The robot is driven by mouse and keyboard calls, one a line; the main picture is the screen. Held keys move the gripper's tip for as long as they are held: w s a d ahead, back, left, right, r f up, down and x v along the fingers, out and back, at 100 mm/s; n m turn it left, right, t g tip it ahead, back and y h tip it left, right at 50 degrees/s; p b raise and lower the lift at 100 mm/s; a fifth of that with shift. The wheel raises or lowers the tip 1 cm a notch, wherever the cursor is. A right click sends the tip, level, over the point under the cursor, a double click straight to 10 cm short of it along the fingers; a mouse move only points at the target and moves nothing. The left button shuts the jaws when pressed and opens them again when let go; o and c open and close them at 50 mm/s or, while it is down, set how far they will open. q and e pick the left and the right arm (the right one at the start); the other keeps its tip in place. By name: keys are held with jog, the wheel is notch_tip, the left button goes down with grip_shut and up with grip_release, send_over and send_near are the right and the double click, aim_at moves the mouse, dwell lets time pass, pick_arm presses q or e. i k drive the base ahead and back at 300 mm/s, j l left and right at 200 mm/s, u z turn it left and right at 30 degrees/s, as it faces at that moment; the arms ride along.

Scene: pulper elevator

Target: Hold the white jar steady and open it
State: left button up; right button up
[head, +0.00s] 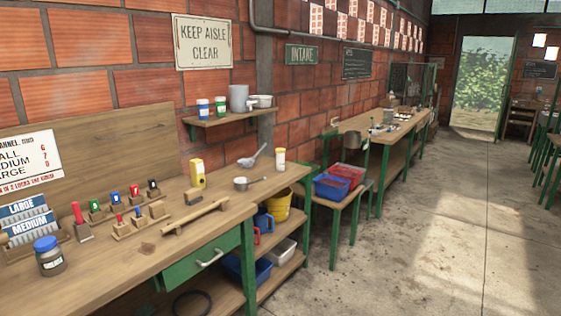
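A small white jar (280,159) with a yellowish top stands upright near the far right end of the workbench (150,243). Two other small whitish jars stand on the wall shelf, one with a blue lid (203,108) and one with a green lid (220,105). A brownish jar with a blue lid and a pale label (51,264) stands at the bench's near left. All their lids appear to be on. Neither of my grippers is in view.
A yellow box (197,174), a scoop (253,157), a small metal pan (248,182) and a wooden bar (196,217) lie around the bench's middle and far end. Stamp-like pieces in wooden stands (122,230) fill the left. The concrete aisle (440,230) at right is clear.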

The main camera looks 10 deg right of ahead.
aim_at(279, 157)
jog(key=i+l+z, duration=0.6)
jog(key=i, duration=0.35)
jog(key=i+l+z, duration=0.3)
jog(key=i, duration=0.2)
jog(key=i+z, duration=0.35)
jog(key=i, duration=0.15)
jog(key=i+u, duration=0.25)
jog(key=i, duration=0.15)
jog(key=i+l+u, duration=0.25)
jog(key=i, duration=0.2)
jog(key=i+l+u, duration=0.15)
jog(key=i+u, duration=0.15)
jog(key=i, duration=0.1)
